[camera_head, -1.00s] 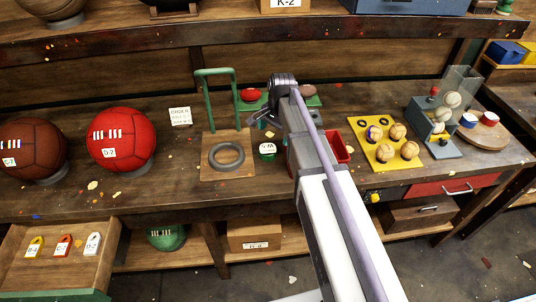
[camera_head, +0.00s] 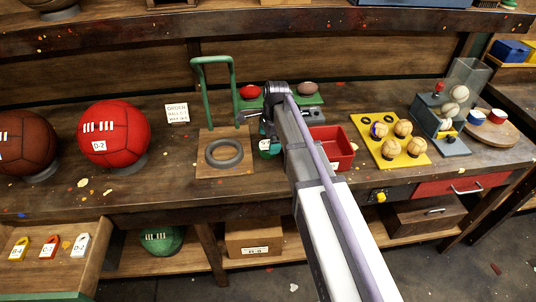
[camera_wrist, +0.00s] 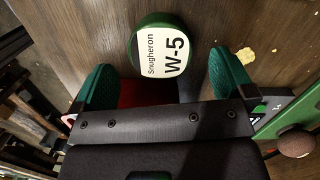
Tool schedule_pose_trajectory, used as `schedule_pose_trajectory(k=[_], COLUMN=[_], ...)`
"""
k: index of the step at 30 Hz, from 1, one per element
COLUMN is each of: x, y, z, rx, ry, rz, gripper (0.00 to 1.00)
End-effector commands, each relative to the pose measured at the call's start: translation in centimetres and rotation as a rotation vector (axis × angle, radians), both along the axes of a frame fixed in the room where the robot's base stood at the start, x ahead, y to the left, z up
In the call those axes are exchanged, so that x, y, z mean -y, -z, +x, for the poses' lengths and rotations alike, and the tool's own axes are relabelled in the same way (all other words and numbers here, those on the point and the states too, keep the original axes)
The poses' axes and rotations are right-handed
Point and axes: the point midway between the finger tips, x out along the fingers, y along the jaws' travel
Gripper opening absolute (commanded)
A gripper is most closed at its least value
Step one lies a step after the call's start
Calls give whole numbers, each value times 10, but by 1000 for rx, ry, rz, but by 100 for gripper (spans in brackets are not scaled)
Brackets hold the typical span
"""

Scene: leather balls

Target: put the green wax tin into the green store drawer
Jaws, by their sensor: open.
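The green wax tin (camera_head: 268,152) stands on the bench, right of the wooden board, partly covered by my gripper in the head view. An open wooden drawer with a green front edge (camera_head: 45,295) is at lower left, holding several coloured tags.
A green-handled frame stands on a board with a grey ring (camera_head: 224,153), close left of my gripper. A red bin (camera_head: 332,146) is right of my arm. A red ball (camera_head: 114,133) and a brown ball (camera_head: 26,143) stand left. A yellow tray (camera_head: 390,150) holds small balls.

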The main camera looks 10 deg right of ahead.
Motion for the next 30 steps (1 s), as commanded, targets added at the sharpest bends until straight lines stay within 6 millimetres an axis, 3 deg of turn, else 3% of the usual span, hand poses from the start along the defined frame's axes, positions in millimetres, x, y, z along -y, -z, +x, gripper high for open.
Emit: schedule_pose_trajectory(k=[1,4,12,30], x=[-2,-4,-5,-5], y=[21,38,36,36], z=[0,-1,-1,-1], rx=[0,0,0,0], ry=[0,0,0,0], rz=[0,0,0,0], gripper=[100,100,99,42])
